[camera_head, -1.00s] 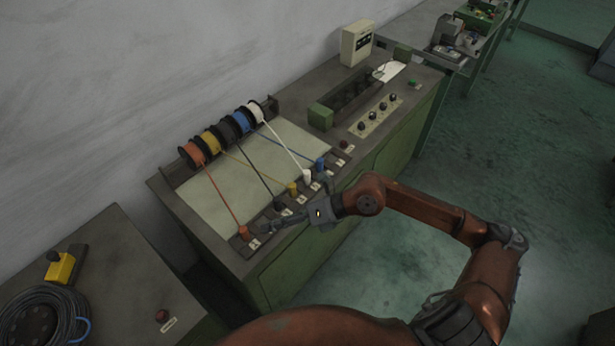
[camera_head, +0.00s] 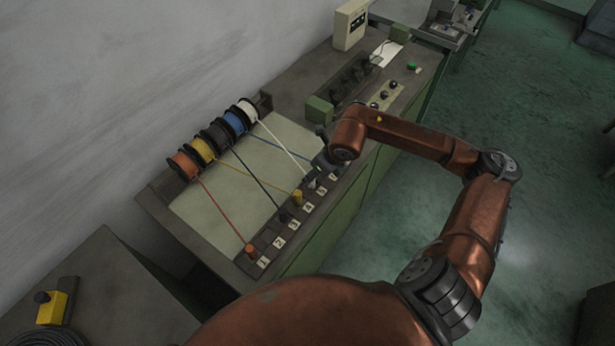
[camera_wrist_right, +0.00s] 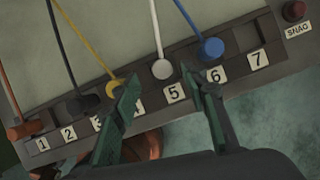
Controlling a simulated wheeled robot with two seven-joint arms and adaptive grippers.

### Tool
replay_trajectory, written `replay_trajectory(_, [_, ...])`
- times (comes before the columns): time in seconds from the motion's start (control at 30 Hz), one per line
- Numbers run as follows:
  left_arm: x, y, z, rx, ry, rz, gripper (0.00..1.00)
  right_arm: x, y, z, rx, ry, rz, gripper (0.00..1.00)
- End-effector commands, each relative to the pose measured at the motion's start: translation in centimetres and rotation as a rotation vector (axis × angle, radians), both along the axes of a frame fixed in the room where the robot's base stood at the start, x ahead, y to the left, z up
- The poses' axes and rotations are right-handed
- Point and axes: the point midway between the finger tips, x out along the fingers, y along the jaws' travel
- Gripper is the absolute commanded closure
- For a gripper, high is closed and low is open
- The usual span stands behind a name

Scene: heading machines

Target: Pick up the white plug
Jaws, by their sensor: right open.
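The white plug (camera_wrist_right: 161,69) stands in the numbered strip behind label 5 in the right wrist view, with its white cord running up from it. My right gripper (camera_wrist_right: 164,90) is open and empty. Its fingers are spread to the left and right of the white plug, a little toward the camera, and do not visibly touch it. In the head view my right gripper (camera_head: 321,165) is over the strip near the end of the white cord and hides much of the plug there. My left gripper is not in view.
A blue plug (camera_wrist_right: 210,48) stands right of the white one, close to the right finger. A yellow plug (camera_wrist_right: 117,88) is by the left finger. Black (camera_wrist_right: 88,102) and orange (camera_wrist_right: 18,130) plugs are farther left. Cord spools (camera_head: 221,135) stand behind; a green block (camera_head: 318,109) is nearby.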

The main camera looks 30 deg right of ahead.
Motion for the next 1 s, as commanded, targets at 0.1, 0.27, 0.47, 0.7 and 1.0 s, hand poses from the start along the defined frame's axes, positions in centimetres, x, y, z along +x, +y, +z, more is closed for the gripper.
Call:
replay_trajectory(0.1, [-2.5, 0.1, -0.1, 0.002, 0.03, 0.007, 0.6, 0.1, -0.3, -1.1, -0.001, 0.003, -0.009, 0.6])
replay_trajectory(0.27, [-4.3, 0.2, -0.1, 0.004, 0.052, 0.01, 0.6, 0.6, -0.3, -2.4, 0.0, 0.003, -0.01, 0.6])
replay_trajectory(0.47, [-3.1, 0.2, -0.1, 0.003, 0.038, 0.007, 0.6, 1.9, 0.1, -5.1, 0.002, 0.003, -0.011, 0.6])
replay_trajectory(0.7, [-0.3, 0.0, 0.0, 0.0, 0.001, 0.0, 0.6, 2.3, 0.2, -5.7, 0.0, 0.001, -0.008, 0.6])
replay_trajectory(1.0, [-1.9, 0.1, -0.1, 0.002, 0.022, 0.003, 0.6, 2.3, 0.3, -5.7, -0.001, 0.001, -0.007, 0.77])
